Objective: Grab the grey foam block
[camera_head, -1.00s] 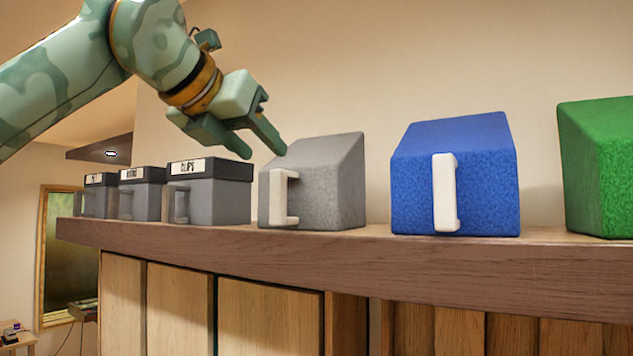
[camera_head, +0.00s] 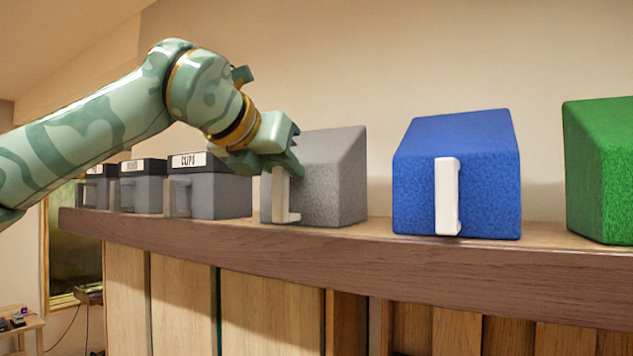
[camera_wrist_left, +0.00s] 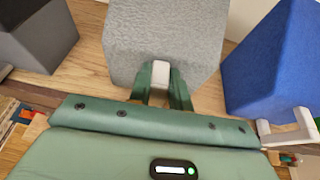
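The grey foam block (camera_head: 335,180) has a sloped top and stands on the wooden shelf with its white handle (camera_head: 280,197) facing me. In the left wrist view the block (camera_wrist_left: 165,35) is straight ahead, with its handle (camera_wrist_left: 160,74) between the fingers. My left gripper (camera_head: 282,166) is at the upper part of the handle. In the left wrist view its fingers (camera_wrist_left: 162,88) lie close against both sides of the handle, shut on it. The lower handle shows below the gripper in the head view. My right gripper is not in view.
A blue block (camera_head: 455,175) and a green block (camera_head: 605,170) stand to the right. Grey boxes with black labelled lids, the nearest (camera_head: 220,195), stand to the left. The shelf's front edge (camera_head: 300,252) runs below them. The wall is close behind.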

